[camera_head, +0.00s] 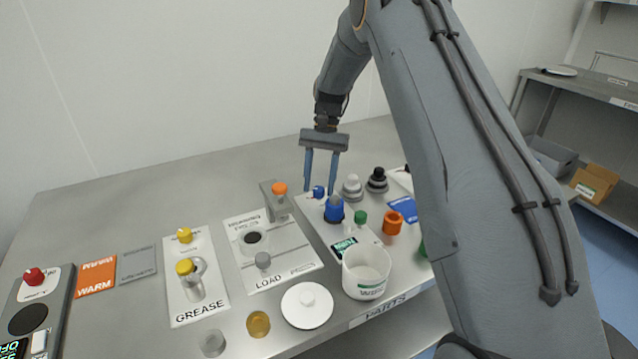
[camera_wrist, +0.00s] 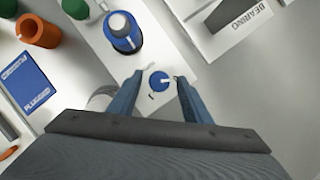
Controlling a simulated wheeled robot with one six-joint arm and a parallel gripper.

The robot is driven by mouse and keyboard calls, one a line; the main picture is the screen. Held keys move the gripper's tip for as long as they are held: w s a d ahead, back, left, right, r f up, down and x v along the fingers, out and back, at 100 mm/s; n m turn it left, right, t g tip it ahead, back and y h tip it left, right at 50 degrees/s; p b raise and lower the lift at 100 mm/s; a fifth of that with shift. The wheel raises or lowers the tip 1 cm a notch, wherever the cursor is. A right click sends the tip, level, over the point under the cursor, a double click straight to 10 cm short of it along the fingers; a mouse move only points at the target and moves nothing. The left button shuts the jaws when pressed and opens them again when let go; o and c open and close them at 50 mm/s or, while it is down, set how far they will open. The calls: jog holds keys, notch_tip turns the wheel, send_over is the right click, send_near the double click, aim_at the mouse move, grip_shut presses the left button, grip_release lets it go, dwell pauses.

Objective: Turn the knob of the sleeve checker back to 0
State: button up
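The sleeve checker is a white panel (camera_head: 318,224) with a blue knob (camera_head: 319,191) at its far end, a small dark display (camera_head: 344,246) with green characters too small to read, and a blue sleeve on a grey-topped post (camera_head: 334,208). In the wrist view the knob (camera_wrist: 159,81) shows a white pointer line aimed to the right, with small marks beside it. My gripper (camera_head: 320,196) is open, pointing down, with its blue fingers on either side of the knob. In the wrist view a gap shows between the knob and each fingertip (camera_wrist: 157,77).
Grey and black stepped knobs (camera_head: 352,188) stand right of the knob. A bearing fixture with an orange-topped post (camera_head: 280,188) is on the left. The table behind is clear.

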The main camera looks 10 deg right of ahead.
jog(key=b+v, duration=0.1)
jog(key=v, duration=0.6)
jog(key=shift+r+b, duration=0.4)
jog(key=shift+w+d, duration=0.1)
